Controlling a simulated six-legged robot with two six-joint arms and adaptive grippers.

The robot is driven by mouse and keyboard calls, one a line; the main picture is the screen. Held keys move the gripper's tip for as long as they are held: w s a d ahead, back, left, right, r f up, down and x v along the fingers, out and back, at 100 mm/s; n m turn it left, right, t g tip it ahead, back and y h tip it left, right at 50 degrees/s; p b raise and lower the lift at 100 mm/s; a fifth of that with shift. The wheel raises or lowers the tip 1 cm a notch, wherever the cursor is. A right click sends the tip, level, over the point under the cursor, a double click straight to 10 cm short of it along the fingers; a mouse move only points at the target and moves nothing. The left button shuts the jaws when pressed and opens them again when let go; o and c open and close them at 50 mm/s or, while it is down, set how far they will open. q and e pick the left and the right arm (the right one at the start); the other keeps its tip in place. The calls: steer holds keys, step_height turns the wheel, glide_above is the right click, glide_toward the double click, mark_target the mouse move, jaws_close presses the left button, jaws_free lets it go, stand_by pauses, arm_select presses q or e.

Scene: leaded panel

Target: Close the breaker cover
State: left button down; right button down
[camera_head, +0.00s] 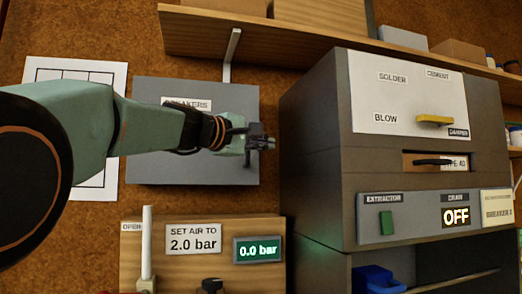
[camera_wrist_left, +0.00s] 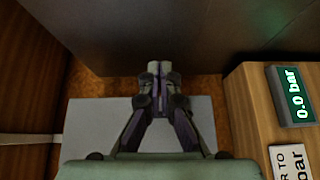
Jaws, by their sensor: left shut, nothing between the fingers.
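The grey breaker box (camera_head: 235,95) is on the brown wall, with a BREAKERS label (camera_head: 187,104) near its top, partly behind my left arm. Its front looks like one flat grey face; I cannot tell whether the cover is fully closed. My left gripper (camera_head: 268,143) is shut and empty, in front of the box's right edge. In the left wrist view the gripper (camera_wrist_left: 158,72) points past the edge of a flat light-grey surface (camera_wrist_left: 85,125), and contact cannot be told. My arm hides the middle of the box. My right gripper is not in view.
A grey cabinet (camera_head: 315,130) with a yellow handle (camera_head: 435,120) stands close right of the gripper. Below is a wooden panel (camera_head: 210,265) with a white lever (camera_head: 147,245) and a 0.0 bar display (camera_head: 258,249). A wooden shelf (camera_head: 270,45) runs above.

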arm_select(q)
steer(key=s+d+b, duration=0.3)
steer(key=s+b, duration=0.3)
steer(key=s, duration=0.1)
steer(key=shift+s+d+f, duration=0.2)
steer(key=shift+s, duration=0.2)
